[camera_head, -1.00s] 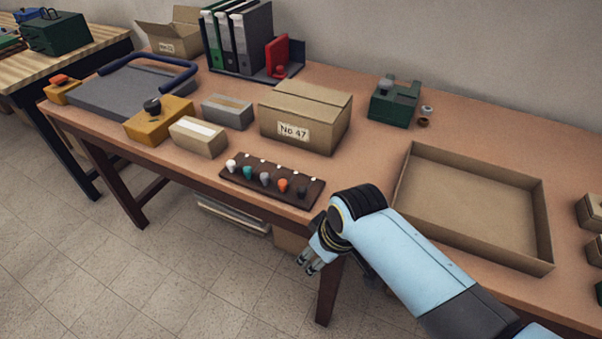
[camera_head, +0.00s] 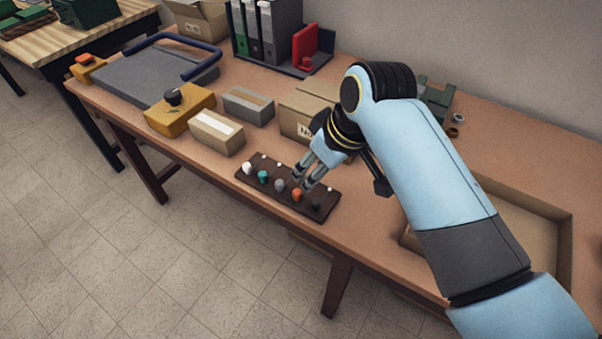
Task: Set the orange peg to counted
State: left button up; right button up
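The orange peg (camera_head: 297,194) stands in the near row of a dark brown peg board (camera_head: 253,180) at the table's front edge. In the same row are a white peg (camera_head: 247,168), a teal peg (camera_head: 263,177), a grey peg (camera_head: 280,185) and a dark peg (camera_head: 316,204). Small white marks show along the board's far side, partly hidden by my fingers. My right gripper (camera_head: 303,182) is over the board, just behind the orange peg, fingers pointing down with a gap between them. It holds nothing visible; contact with the peg cannot be told. My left gripper is out of view.
A cardboard box (camera_head: 302,103) stands behind the board, partly hidden by my arm. A tan box (camera_head: 216,134), a grey box (camera_head: 248,106) and a yellow block with a black knob (camera_head: 180,112) stand to the left. A shallow cardboard tray (camera_head: 545,212) lies right, under my forearm.

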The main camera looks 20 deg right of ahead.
aim_at(298, 192)
jog(key=b+x, duration=0.1)
jog(key=x, duration=0.8)
jog(key=shift+a+f, duration=0.1)
jog(key=shift+f, duration=0.2)
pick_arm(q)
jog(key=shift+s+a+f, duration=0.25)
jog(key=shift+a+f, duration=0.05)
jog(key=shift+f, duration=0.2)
pick_arm(e)
jog(key=shift+a+f, duration=0.1)
jog(key=shift+f, duration=0.3)
jog(key=shift+c, duration=0.3)
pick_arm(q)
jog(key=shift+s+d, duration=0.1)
pick_arm(e)
grip_shut()
